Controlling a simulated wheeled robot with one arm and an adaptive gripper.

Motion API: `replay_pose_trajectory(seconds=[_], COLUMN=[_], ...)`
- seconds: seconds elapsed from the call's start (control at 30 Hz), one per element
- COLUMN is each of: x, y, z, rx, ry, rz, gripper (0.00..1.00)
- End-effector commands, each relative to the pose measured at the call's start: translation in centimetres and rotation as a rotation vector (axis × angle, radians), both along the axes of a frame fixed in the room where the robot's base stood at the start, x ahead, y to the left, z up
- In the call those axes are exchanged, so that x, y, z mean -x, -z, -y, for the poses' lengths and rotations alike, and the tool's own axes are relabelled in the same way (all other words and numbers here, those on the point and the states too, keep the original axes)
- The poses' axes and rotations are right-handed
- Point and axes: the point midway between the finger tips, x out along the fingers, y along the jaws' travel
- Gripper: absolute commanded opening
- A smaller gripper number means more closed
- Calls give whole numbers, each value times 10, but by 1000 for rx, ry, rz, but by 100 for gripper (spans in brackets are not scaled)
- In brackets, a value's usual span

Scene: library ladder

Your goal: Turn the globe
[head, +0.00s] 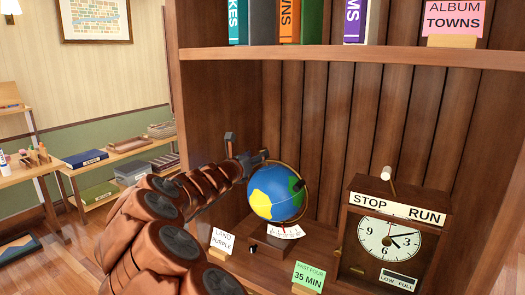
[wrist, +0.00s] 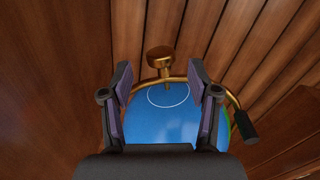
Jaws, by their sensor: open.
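The globe (head: 275,192), blue with yellow and green land, stands on a dark wooden base (head: 275,244) in the shelf bay, held in a brass ring (head: 305,190). In the wrist view the globe (wrist: 165,115) shows blue with a white circle near its top, below a brass knob (wrist: 160,58). My gripper (wrist: 160,80) is open, with its two fingers on either side of the knob and the globe's top in that view. A black handle (wrist: 245,126) sits on the ring's right end. Whether the fingers touch anything I cannot tell. In the head view my arm hides the globe's left surroundings.
A "LAND PURPLE" card (head: 222,241) and a "35 MIN" card (head: 309,278) stand before the globe. A clock box (head: 392,235) marked STOP and RUN stands to the right. An upper shelf (head: 350,53) with books runs above. Low tables stand at the left.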

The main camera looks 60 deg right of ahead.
Motion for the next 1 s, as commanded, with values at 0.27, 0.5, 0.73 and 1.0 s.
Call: replay_pose_trajectory(seconds=[0.27,0.5,0.73,1.0], x=[-2,-4,-3,-3], y=[-2,0,0,-1], z=[36,50,52,52], rx=[-1,-1,0,0], ry=[2,3,3,3], rz=[3,3,3,3], gripper=[61,61,61,40])
